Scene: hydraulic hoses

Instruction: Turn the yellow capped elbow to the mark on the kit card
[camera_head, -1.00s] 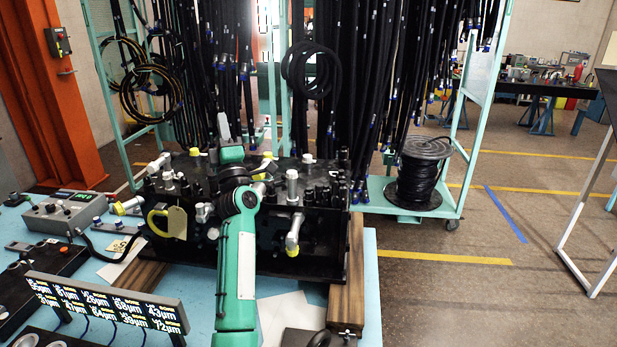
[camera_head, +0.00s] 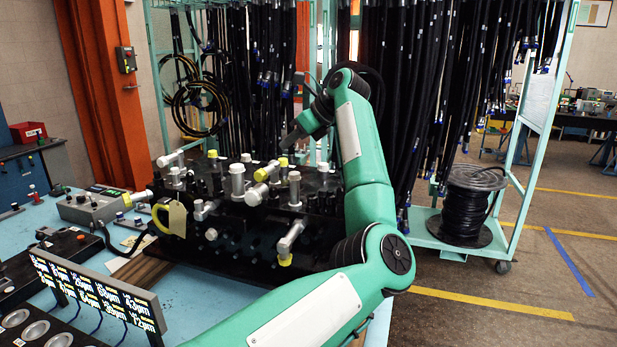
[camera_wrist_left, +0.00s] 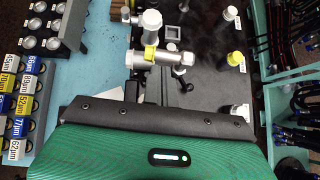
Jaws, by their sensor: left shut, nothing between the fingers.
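Several silver elbows with yellow caps stand on a black manifold block (camera_head: 225,262). One yellow-capped elbow (camera_head: 287,242) hangs from its front face, cap down. Which one is the task's elbow I cannot tell. In the left wrist view a silver fitting (camera_wrist_left: 168,57) with a yellow band lies ahead of the gripper. My left gripper (camera_head: 288,141) is shut and empty above the block's rear top, apart from the fittings. A small pale card (camera_head: 133,242) lies left of the block; its mark is unreadable. My right gripper is out of view.
A cream tag (camera_head: 177,217) on a yellow loop hangs at the block's left. A hose rack (camera_head: 160,75) is behind, with a cable spool (camera_head: 467,210) at right. Open floor lies at the right.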

